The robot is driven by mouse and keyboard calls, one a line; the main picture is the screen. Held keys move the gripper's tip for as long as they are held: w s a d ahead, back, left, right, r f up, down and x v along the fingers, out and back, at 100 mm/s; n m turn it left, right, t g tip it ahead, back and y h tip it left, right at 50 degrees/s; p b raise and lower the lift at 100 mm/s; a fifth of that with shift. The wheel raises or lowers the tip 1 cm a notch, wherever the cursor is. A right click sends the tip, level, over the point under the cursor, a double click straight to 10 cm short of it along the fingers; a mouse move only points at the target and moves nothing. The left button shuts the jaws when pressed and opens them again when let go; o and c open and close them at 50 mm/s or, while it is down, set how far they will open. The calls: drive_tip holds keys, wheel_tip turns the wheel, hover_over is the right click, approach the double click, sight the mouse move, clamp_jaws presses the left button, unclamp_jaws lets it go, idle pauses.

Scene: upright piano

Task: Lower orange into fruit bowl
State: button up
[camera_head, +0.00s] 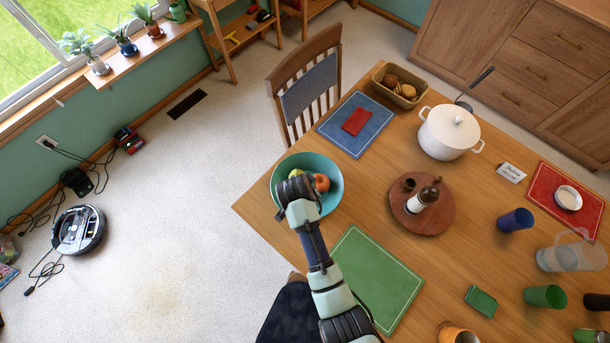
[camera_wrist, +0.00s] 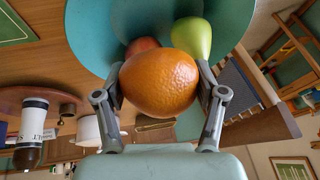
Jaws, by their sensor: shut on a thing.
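The orange (camera_wrist: 160,82) is held between the two fingers of my gripper (camera_wrist: 160,88) in the wrist view. My gripper is shut on it. The teal fruit bowl (camera_head: 333,190) stands at the left corner of the wooden table, and its inside (camera_wrist: 92,35) fills the top of the wrist view behind the orange. A red apple (camera_head: 321,182) and a green pear (camera_wrist: 192,38) are in the bowl. In the head view my gripper (camera_head: 296,178) is over the bowl, and my wrist hides the orange. I cannot tell how high the orange is above the bowl's bottom.
A blue placemat (camera_head: 372,138) with a red napkin (camera_head: 356,122) lies behind the bowl. A round wooden board (camera_head: 440,218) with a bottle (camera_head: 422,200) is to the right. A green placemat (camera_head: 385,285) lies in front. A chair (camera_head: 305,85) stands at the table's far-left edge.

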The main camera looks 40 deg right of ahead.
drive_tip(key=shift+f, duration=0.1)
drive_tip(key=shift+f+b, duration=1.65)
drive_tip(key=shift+f, duration=0.7)
drive_tip(key=shift+f+b, duration=1.8)
drive_tip(key=shift+f, duration=0.75)
drive_tip(key=o, duration=1.3)
drive_tip(key=shift+o, duration=0.2)
drive_tip(key=v, duration=1.2)
